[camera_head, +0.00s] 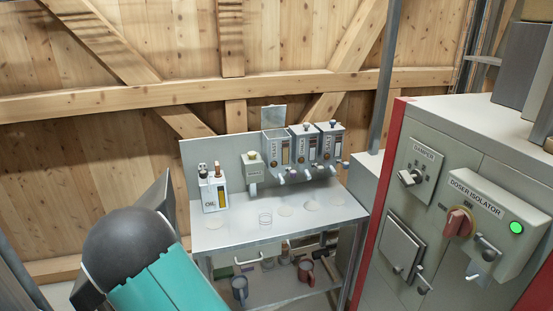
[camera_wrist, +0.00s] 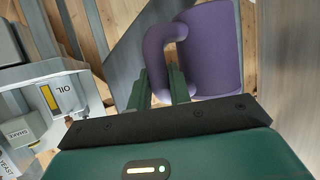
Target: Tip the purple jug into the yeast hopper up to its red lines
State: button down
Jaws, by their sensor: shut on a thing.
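The purple jug (camera_wrist: 222,50) is at the top of the wrist view. My gripper (camera_wrist: 167,85) is shut on its handle. The jug is clear of the bench; its inside and contents are hidden. In the head view my arm shows at lower left, but the jug and jaws cannot be made out. The yeast hopper (camera_head: 276,149) appears to be the leftmost of three grey hoppers at the back of the bench, with its lid raised. Its label shows at the lower left corner of the wrist view (camera_wrist: 6,164). Its red lines are too small to tell.
An oil container (camera_head: 214,193) and a small dispenser (camera_head: 252,174) stand left of the hoppers. The bench top (camera_head: 245,237) is mostly clear. A blue-grey jug (camera_head: 240,288) and a red jug (camera_head: 306,272) stand on the lower shelf. A red-edged cabinet (camera_head: 435,220) stands at right.

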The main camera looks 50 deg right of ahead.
jog(key=s+f, duration=0.5)
jog(key=f, duration=0.1)
